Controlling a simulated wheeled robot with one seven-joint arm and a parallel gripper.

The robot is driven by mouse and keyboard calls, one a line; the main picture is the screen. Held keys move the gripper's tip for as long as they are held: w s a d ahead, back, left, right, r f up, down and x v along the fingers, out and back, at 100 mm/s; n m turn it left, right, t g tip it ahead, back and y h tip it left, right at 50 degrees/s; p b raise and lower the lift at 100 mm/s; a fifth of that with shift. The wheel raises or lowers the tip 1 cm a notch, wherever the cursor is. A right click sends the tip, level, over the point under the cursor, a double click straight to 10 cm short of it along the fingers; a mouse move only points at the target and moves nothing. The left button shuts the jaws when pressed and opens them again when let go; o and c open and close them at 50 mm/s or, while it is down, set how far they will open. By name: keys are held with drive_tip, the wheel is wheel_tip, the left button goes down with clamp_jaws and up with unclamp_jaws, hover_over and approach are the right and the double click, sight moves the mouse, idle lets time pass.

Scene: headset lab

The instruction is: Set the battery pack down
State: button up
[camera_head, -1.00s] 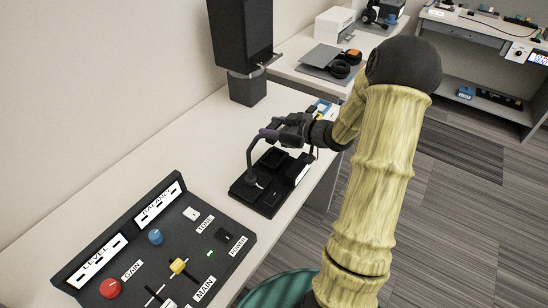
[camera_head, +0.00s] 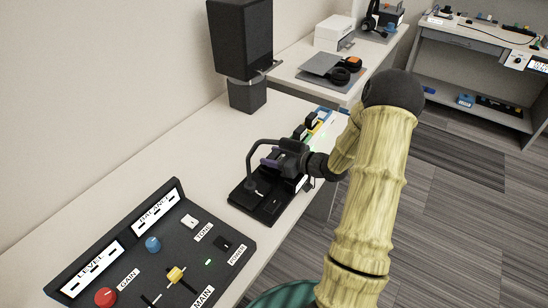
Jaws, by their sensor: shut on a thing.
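My gripper (camera_head: 272,160) is low over a black desk unit (camera_head: 270,208) with a thin curved stalk (camera_head: 250,156), on the near right part of the bench. The gripper is shut, its dark fingers reaching left with a purple-tinted part showing. The battery pack in its grip is not distinct against the dark fingers and the dark unit. I cannot tell whether the pack touches the unit. Behind the gripper stands a small rack with black blocks (camera_head: 308,127), yellow and blue parts and a green light.
A control panel (camera_head: 150,245) with coloured knobs fills the near left bench. A black speaker (camera_head: 240,42) on a stand (camera_head: 246,96) stands against the wall. The pale benchtop (camera_head: 190,165) left of the black unit is clear.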

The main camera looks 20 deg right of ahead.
drive_tip(key=shift+f, duration=0.15)
drive_tip(key=o, duration=1)
drive_tip(key=shift+o, duration=0.2)
drive_tip(key=shift+s+r, duration=0.1)
drive_tip(key=shift+r, duration=0.1)
drive_tip(key=v, duration=1.1)
drive_tip(key=shift+s+d+p, duration=0.2)
drive_tip(key=shift+s+p, duration=0.1)
drive_tip(key=shift+p, duration=0.1)
drive_tip(key=shift+r, duration=0.15)
